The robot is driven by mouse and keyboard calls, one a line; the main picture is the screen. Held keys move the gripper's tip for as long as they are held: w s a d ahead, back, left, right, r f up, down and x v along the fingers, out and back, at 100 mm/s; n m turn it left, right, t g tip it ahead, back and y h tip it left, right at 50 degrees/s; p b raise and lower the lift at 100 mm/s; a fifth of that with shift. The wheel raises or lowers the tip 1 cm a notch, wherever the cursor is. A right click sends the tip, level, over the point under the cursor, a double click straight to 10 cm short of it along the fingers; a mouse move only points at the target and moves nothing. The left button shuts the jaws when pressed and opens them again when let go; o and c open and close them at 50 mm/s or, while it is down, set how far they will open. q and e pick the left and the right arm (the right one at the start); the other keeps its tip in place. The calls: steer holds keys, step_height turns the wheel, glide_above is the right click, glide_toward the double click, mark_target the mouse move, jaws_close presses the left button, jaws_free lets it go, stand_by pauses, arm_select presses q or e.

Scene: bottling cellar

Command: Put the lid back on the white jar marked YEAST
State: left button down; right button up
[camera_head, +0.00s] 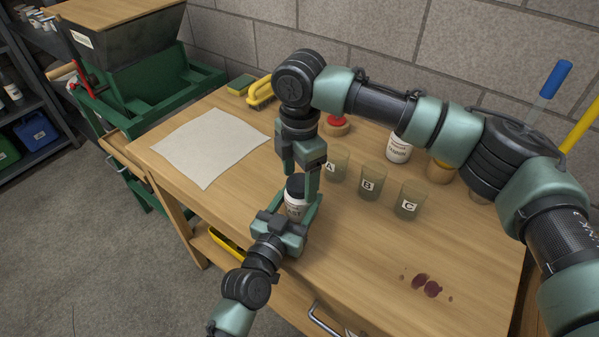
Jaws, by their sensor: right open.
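A white jar (295,207) stands near the table's front edge. Its label is partly hidden, and I cannot read it for certain. A black lid (296,184) is on top of the jar; whether it is fully seated I cannot tell. My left gripper (294,213) comes from the lower left, with its fingers on either side of the jar's body, closed around it. My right gripper (301,178) points down from above, open, with its fingers on either side of the lid.
Three cups, A (336,167), B (371,184) and C (409,201), stand close to the right. Another white jar (398,150) is behind them. Purple stains (427,286) mark the otherwise clear front right.

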steer(key=shift+c, duration=0.3)
steer(key=c, duration=1.4)
steer(key=m, duration=0.6)
steer(key=shift+m, duration=0.4)
steer(key=m, duration=0.8)
steer(key=shift+m, duration=0.3)
steer(key=o, duration=1.6)
step_height(320, 180, up, 12)
